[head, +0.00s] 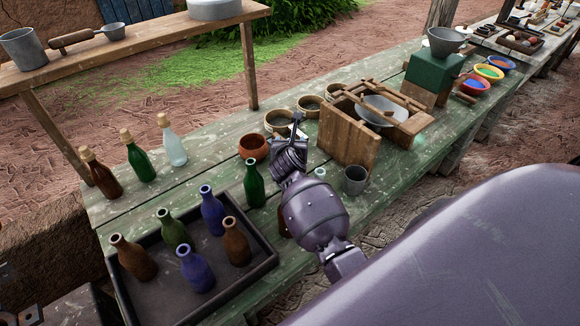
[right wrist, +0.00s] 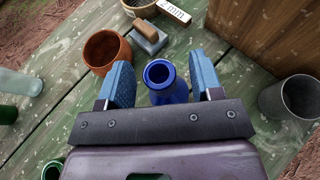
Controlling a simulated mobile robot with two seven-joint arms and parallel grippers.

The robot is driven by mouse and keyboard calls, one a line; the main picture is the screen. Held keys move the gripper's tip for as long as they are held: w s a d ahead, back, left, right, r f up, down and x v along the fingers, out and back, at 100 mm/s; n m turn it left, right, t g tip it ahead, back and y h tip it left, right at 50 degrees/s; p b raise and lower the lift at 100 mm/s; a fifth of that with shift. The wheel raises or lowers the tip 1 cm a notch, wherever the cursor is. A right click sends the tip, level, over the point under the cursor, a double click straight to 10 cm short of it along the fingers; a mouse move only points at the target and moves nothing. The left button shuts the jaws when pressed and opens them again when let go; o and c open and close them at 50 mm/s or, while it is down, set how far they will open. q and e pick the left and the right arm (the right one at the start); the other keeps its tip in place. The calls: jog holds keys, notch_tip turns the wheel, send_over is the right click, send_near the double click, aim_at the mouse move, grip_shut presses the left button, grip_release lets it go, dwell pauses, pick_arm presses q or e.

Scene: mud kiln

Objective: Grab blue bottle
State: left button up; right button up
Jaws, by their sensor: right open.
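A blue bottle (right wrist: 160,82) stands between the two fingers of my right gripper (right wrist: 161,84) in the right wrist view. The fingers are open, with a visible gap on each side of its neck. In the head view my right gripper (head: 289,150) is over the table, and that bottle is hidden behind it. Two more blue bottles, a rear one (head: 213,212) and a front one (head: 195,268), stand in the dark tray (head: 262,262). Dark parts at the lower left edge may be my left gripper (head: 25,312); its jaws cannot be made out.
A green bottle (head: 253,184) stands just left of my right arm. A terracotta bowl (head: 253,148), a grey cup (head: 355,180) and a wooden box (head: 347,135) are close by. Brown and green bottles share the tray; three corked bottles stand behind it.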

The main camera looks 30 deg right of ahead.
jog(key=shift+w+d+f, duration=0.1)
jog(key=shift+w+d, duration=0.1)
jog(key=shift+w, duration=0.05)
grip_shut()
dwell(0.4)
